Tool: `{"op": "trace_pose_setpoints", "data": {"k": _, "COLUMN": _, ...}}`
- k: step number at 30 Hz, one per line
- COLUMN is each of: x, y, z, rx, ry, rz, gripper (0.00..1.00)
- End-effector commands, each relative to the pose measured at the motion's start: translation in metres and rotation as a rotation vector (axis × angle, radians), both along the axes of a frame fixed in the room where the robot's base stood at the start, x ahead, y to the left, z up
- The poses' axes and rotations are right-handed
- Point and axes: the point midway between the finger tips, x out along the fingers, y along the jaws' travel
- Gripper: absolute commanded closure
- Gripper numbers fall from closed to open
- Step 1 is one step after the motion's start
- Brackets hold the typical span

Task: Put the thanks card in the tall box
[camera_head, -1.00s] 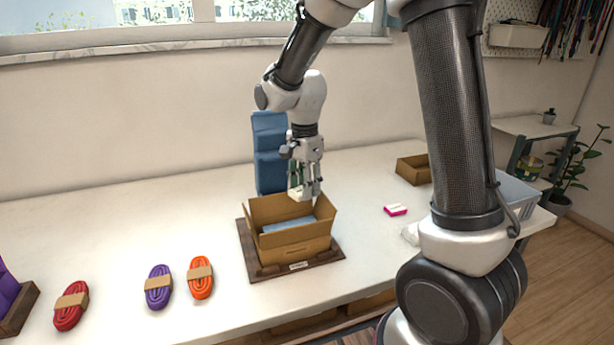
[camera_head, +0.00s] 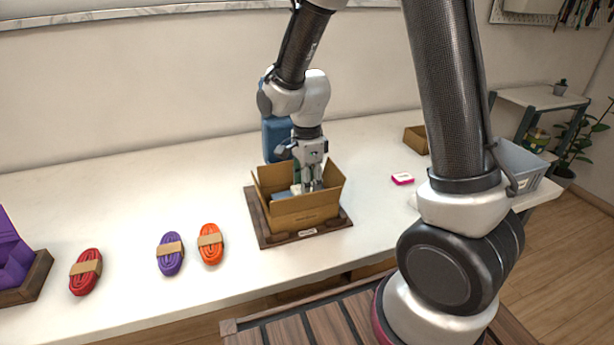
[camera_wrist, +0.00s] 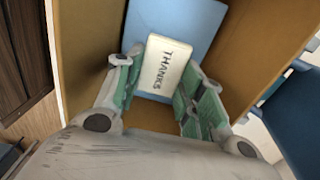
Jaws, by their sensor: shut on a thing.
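The thanks card (camera_wrist: 164,66) is a small cream block with the word THANKS on it. My gripper (camera_wrist: 156,88) is shut on it, with a green-padded finger on each side. The tall box (camera_head: 305,212) is an open brown cardboard box on a dark wooden base (camera_head: 266,232). In the head view my gripper (camera_head: 307,186) reaches down inside the box, and the box's front wall hides its fingertips. A light blue flat thing (camera_wrist: 196,20) lies in the box under the card. I cannot tell whether the card touches it.
Red (camera_head: 86,271), purple (camera_head: 170,254) and orange (camera_head: 210,244) cord bundles lie left of the box. A blue upright thing (camera_head: 275,140) stands behind it. A pink and white block (camera_head: 402,179) and a small brown box (camera_head: 415,139) are to the right.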

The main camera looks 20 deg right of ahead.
Motion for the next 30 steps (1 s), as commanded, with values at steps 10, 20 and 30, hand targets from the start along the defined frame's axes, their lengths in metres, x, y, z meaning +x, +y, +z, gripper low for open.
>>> {"op": "trace_pose_setpoints", "data": {"k": 10, "x": 0.0, "y": 0.0, "z": -0.001, "rx": 0.0, "ry": 0.0, "rz": 0.0, "gripper": 0.43}}
{"op": "trace_pose_setpoints", "data": {"k": 20, "x": 0.0, "y": 0.0, "z": 0.0, "rx": 0.0, "ry": 0.0, "rz": 0.001, "gripper": 0.36}}
{"op": "trace_pose_setpoints", "data": {"k": 30, "x": 0.002, "y": 0.001, "z": 0.049, "rx": 0.002, "ry": -0.007, "rz": 0.001, "gripper": 0.36}}
